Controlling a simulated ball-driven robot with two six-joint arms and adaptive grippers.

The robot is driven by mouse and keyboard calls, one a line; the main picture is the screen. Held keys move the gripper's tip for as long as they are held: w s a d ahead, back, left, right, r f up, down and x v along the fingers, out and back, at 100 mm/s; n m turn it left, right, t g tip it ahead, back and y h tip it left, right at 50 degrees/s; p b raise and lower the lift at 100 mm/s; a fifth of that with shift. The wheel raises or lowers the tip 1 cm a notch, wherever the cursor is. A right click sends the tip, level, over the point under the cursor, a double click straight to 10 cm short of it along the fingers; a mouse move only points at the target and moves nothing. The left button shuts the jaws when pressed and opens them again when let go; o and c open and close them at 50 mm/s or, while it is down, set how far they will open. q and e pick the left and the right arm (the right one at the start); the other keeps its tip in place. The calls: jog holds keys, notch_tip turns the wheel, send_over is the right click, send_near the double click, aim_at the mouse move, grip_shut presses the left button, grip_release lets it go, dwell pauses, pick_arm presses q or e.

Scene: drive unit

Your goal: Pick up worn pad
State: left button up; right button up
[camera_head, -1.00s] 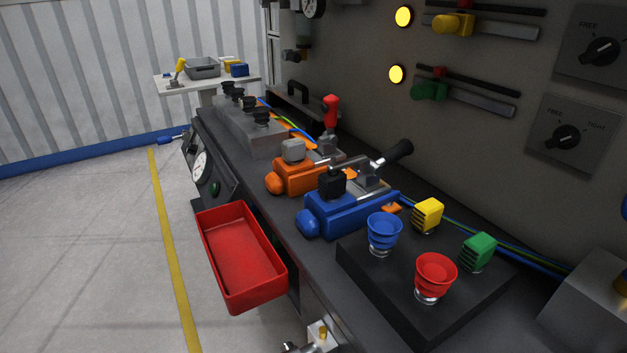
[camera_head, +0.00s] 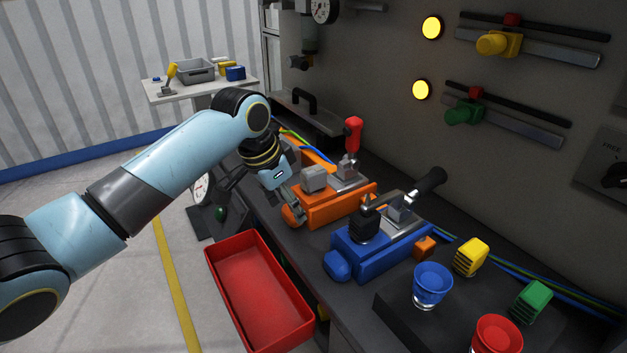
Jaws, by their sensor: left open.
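My left gripper (camera_head: 293,205) reaches in from the left, pointing down, its fingers open beside the orange unit (camera_head: 338,208). A grey block (camera_head: 314,179) sits on that unit, just right of the fingers. A black ribbed block (camera_head: 365,225) sits on the blue unit (camera_head: 375,255) nearer to me. No label shows which piece is the worn pad. Blue (camera_head: 432,283) and red (camera_head: 497,335) cups stand at the lower right. My right gripper is not in view.
A red bin (camera_head: 258,290) hangs at the bench's front edge. Yellow (camera_head: 470,257) and green (camera_head: 530,300) ribbed blocks stand near the cups. Levers with red (camera_head: 353,135) and black (camera_head: 430,181) handles rise from the units. The panel wall stands behind.

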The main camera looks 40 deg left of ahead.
pick_arm(q)
send_near(310, 170)
notch_tip(310, 170, down, 3)
jog(key=shift+m+h, duration=0.4)
jog(key=x, duration=0.6)
jog(key=w+x, duration=0.1)
jog(key=x, duration=0.2)
jog(key=shift+w+f, duration=0.15)
jog(key=shift+c, duration=0.3)
jog(key=shift+t, duration=0.3)
grip_shut()
jog(key=shift+a, duration=0.1)
